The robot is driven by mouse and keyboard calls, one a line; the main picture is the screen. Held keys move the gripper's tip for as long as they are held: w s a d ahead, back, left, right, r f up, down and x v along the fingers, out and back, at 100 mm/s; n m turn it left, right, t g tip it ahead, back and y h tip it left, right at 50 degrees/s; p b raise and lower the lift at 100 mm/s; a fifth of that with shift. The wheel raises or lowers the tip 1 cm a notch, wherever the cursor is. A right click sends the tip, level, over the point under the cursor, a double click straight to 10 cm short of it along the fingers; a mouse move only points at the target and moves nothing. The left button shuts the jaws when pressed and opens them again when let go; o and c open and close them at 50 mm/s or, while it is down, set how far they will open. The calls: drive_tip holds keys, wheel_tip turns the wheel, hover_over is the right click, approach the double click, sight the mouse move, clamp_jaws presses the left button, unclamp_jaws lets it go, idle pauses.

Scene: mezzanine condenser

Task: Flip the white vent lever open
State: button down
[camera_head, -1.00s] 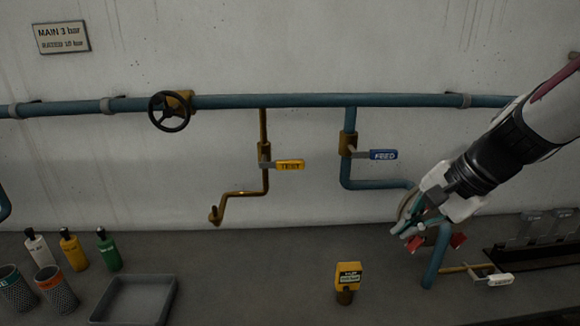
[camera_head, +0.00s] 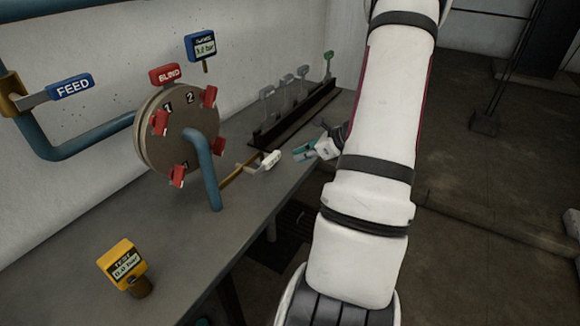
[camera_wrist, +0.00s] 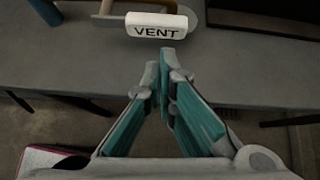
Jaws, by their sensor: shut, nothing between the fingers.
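The white vent lever (camera_head: 264,162) sits at the end of a thin brass pipe low over the bench, right of the round flange. In the wrist view its white handle marked VENT (camera_wrist: 156,26) lies across the top, just beyond the fingertips. My gripper (camera_head: 298,154) is just to the right of the lever in the head view, at the bench's front edge. In the wrist view my gripper (camera_wrist: 164,60) has its teal fingers shut with nothing between them. A small gap shows between the fingertips and the handle. The lever's pivot is only partly visible.
The round flange (camera_head: 160,130) with several red clamps and a blue pipe (camera_head: 204,172) stand left of the lever. A dark rack (camera_head: 300,112) with several upright levers is behind. A yellow TEST gauge (camera_head: 124,266) stands at the front left. Open floor lies right of the bench.

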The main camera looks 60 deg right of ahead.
drive_tip(key=shift+s+d+f+m, duration=0.25)
drive_tip(key=shift+s+d+f, duration=0.1)
drive_tip(key=shift+d, duration=0.15)
drive_tip(key=shift+s+d+f+m, duration=0.25)
drive_tip(key=shift+d+f, duration=0.1)
drive_tip(key=shift+d, duration=0.1)
drive_tip(key=shift+w, duration=0.1)
drive_tip(key=x, duration=1)
drive_tip(key=shift+b, duration=0.3)
drive_tip(key=shift+d+r, duration=0.1)
drive_tip(key=shift+d, duration=0.05)
